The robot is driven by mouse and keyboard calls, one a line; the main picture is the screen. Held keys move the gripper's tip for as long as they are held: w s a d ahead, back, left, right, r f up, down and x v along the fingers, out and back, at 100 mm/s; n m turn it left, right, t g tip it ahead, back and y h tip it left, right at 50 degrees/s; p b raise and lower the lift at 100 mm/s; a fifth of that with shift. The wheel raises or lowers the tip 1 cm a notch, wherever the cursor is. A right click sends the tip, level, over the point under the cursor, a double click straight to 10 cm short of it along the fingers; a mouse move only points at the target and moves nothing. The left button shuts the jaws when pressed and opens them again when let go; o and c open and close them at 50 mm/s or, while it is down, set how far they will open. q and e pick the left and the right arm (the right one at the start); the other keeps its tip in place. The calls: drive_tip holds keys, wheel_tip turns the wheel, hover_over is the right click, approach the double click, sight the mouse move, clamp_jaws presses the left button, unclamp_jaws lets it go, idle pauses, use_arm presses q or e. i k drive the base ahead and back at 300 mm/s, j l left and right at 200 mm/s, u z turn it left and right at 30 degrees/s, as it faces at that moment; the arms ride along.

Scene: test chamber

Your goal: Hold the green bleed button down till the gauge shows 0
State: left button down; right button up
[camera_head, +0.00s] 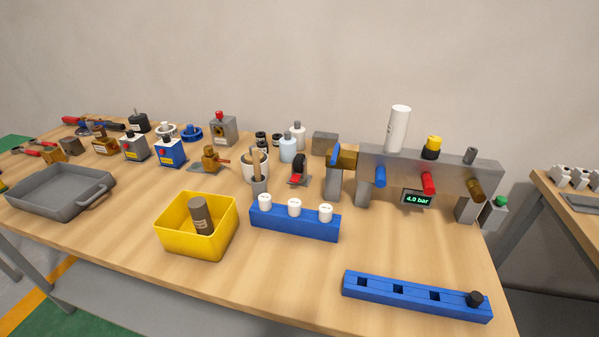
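The green bleed button (501,200) sits at the right end of the grey manifold (445,168), on a small grey block near the table's right edge. The gauge (417,198) hangs on the manifold's front and reads 4.0 bar in green digits. Nothing touches the button. Neither of my grippers shows in the head view.
On the manifold are a white cylinder (397,128), a yellow knob (432,147) and blue, red and brown front fittings. In front lie a blue socket rail (415,296), a blue rack (295,224) and a yellow bin (175,237). Bare wood lies before the manifold.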

sight(500, 200)
drive_tip(key=z, duration=1.25)
